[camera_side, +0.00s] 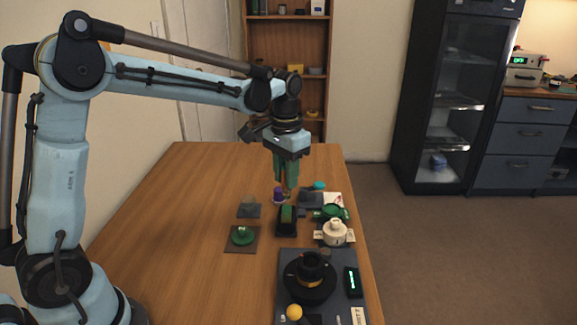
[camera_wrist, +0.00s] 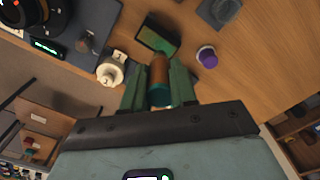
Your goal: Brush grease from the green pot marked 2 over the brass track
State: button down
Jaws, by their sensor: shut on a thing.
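My gripper (camera_side: 287,186) points down over the table with its green fingers closed. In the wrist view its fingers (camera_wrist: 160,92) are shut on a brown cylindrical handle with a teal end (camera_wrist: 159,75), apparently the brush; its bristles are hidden. A green pot (camera_side: 334,211) stands right of the gripper, behind a cream pot (camera_side: 335,230) with white tags. I cannot read a 2 on the green pot. The cream pot also shows in the wrist view (camera_wrist: 111,70). A brass-coloured band, perhaps the track (camera_side: 312,283), shows on the black lens part on the dark mat at the front.
A black holder with a green top (camera_side: 287,222) stands just below the gripper. A green disc (camera_side: 242,235) lies on a brown pad. A yellow ball (camera_side: 294,312) and a lit device (camera_side: 352,281) are near the lens. The table's left is clear.

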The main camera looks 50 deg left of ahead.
jog(key=shift+r, duration=2)
jog(key=shift+f, duration=0.2)
jog(key=shift+f, duration=3.7)
jog(key=shift+s+d+f, duration=0.2)
jog(key=shift+s+d, duration=1.1)
jog(key=shift+d, duration=0.05)
jog(key=shift+w+a, duration=1.35)
jog(key=shift+a, duration=0.05)
jog(key=shift+r, duration=4.05)
